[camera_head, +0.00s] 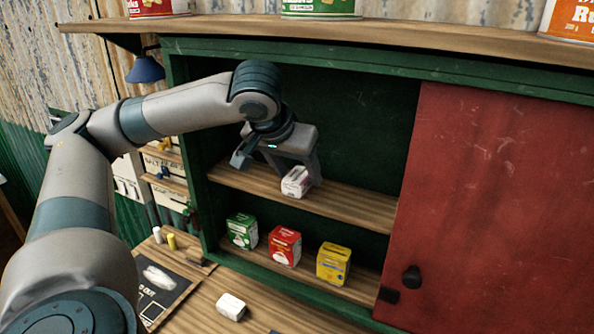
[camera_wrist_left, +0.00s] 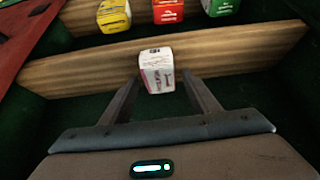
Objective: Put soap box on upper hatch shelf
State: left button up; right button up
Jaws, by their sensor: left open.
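The soap box, a small white carton with reddish print (camera_head: 296,181), rests on the upper hatch shelf (camera_head: 350,205). In the left wrist view the box (camera_wrist_left: 157,72) stands at the shelf, which appears upside down there. My left gripper (camera_head: 279,170) is open at the upper shelf. Its fingertips (camera_wrist_left: 162,78) are on either side of the box's near end, with visible gaps, so it does not appear gripped. My right gripper is not in view.
Green (camera_head: 242,231), red (camera_head: 285,246) and yellow (camera_head: 333,263) boxes stand on the lower shelf. A red sliding door (camera_head: 490,200) covers the hatch's right side. A white block (camera_head: 231,306) lies on the counter. A wooden ledge (camera_head: 400,55) with cans runs above.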

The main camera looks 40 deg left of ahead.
pick_arm(q)
jog(key=shift+r, duration=0.15)
jog(key=b+v, duration=0.2)
jog(key=v, duration=1)
dwell(0.5)
dwell(0.8)
